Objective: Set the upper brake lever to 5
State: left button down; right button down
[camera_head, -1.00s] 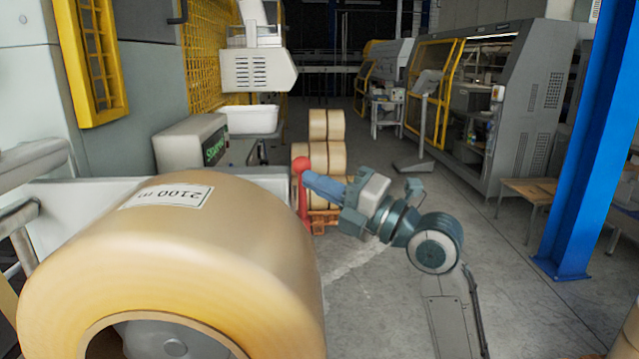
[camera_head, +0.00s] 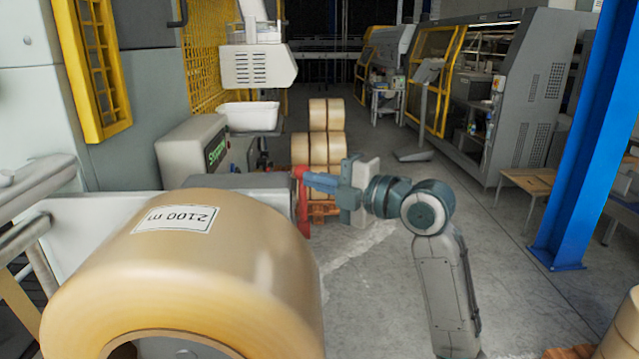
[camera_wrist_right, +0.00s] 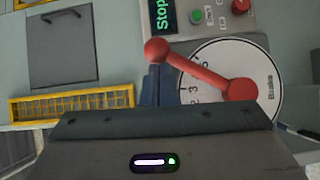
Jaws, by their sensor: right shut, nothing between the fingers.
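A red brake lever (camera_head: 303,202) stands beyond the big tape roll in the head view. The right wrist view shows the lever (camera_wrist_right: 200,72) with a round knob at its upper left end and a hub at the lower right. It lies over a white dial (camera_wrist_right: 215,57) marked "Brake"; a 3 and a 2 are readable left of the hub, and the exact pointed value is unclear. My right gripper (camera_head: 308,181) is shut and empty, its blue fingers at the lever's upper part. In the wrist view the fingers (camera_wrist_right: 157,85) are just below the knob; contact is unclear. My left gripper is not visible.
The big tape roll (camera_head: 200,265) fills the lower left foreground. A grey box with a green "Stopped" display (camera_head: 217,148) is behind it. Stacked rolls (camera_head: 318,147) stand beyond the lever.

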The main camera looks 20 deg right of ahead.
jog(key=shift+w+d+f+m+g, duration=0.15)
jog(key=shift+w+f, duration=0.05)
jog(key=shift+w, duration=0.2)
jog(key=shift+w+d+f+m+g, duration=0.1)
jog(key=shift+w+f+m+g, duration=0.05)
jog(key=shift+w, duration=0.3)
